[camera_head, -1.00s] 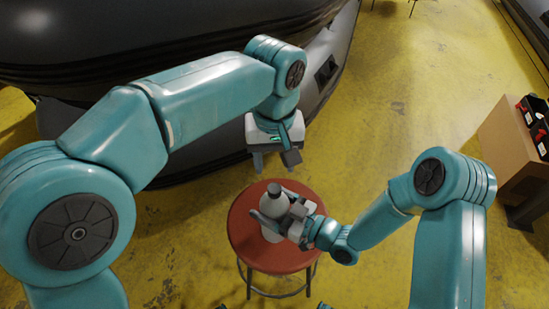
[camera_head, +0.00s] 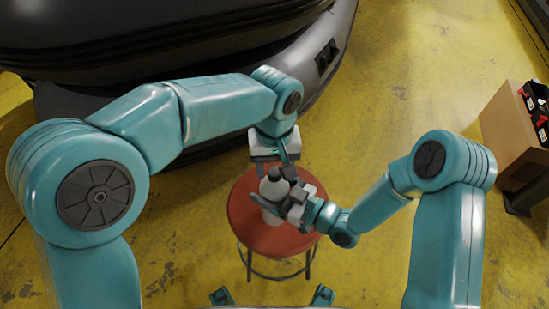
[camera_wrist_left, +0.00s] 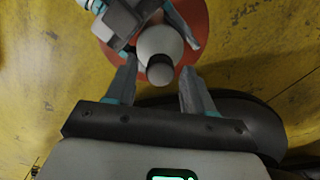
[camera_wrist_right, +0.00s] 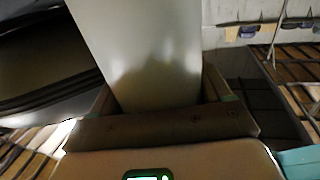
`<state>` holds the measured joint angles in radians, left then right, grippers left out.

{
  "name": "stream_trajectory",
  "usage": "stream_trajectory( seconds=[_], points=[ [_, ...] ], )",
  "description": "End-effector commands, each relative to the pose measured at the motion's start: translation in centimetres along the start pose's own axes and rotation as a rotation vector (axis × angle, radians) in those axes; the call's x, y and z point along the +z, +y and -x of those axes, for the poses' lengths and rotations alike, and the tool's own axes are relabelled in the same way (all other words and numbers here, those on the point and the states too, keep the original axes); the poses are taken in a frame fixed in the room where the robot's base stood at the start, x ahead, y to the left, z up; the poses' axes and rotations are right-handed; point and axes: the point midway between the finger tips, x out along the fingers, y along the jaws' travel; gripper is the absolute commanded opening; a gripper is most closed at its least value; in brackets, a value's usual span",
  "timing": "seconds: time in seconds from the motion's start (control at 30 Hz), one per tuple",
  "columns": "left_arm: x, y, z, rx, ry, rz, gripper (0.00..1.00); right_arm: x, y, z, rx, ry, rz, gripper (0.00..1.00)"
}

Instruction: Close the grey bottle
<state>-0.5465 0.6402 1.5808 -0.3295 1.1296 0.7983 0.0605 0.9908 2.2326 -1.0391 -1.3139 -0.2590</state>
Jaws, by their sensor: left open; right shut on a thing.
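The grey bottle (camera_head: 271,187) stands upright on a round red stool (camera_head: 243,221) in the head view, with a dark cap (camera_head: 273,173) at its top. My right gripper (camera_head: 268,206) is shut around the bottle's body from the right; the body fills the right wrist view (camera_wrist_right: 145,50). My left gripper (camera_head: 277,170) is open just behind and above the bottle's top. In the left wrist view, the bottle (camera_wrist_left: 160,42) and its cap (camera_wrist_left: 160,70) lie between and beyond the open fingers (camera_wrist_left: 157,85), apart from them. Whether the cap is seated tightly cannot be told.
A large dark inflatable boat (camera_head: 290,95) lies behind the stool on the yellow floor (camera_head: 410,110). A cardboard box (camera_head: 508,125) with black and red items (camera_head: 537,110) stands at the right. The floor between boat and box is clear.

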Motion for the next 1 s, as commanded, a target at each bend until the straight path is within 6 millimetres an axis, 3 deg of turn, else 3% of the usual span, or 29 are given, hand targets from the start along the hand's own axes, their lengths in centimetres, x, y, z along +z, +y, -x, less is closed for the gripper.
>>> stream_trajectory(
  seconds=[0.23,0.4,0.57,0.67,0.9,1.0],
  points=[
    [0.0,-0.02,-0.05,0.0,0.0,0.0,0.49,0.0,0.0,0.0,0.0,0.0,0.0,0.0],
    [0.0,-0.02,-0.04,-0.001,0.0,0.0,0.0,0.01,0.0,0.0,0.0,0.0,0.0,0.0],
    [0.0,-0.02,-0.03,-0.001,0.0,-0.006,0.0,0.01,0.0,0.0,0.0,0.0,0.0,0.0],
    [0.0,-0.02,-0.04,-0.001,-0.001,-0.094,0.0,0.01,0.0,0.0,0.0,0.0,0.0,0.0],
    [0.0,-0.03,-0.07,-0.001,-0.001,-0.598,0.0,0.01,0.0,0.0,0.0,0.0,0.0,0.0],
    [0.0,-0.04,-0.08,-0.001,-0.001,-0.722,0.0,0.01,0.0,0.0,0.0,0.0,0.0,0.0]
  ],
)
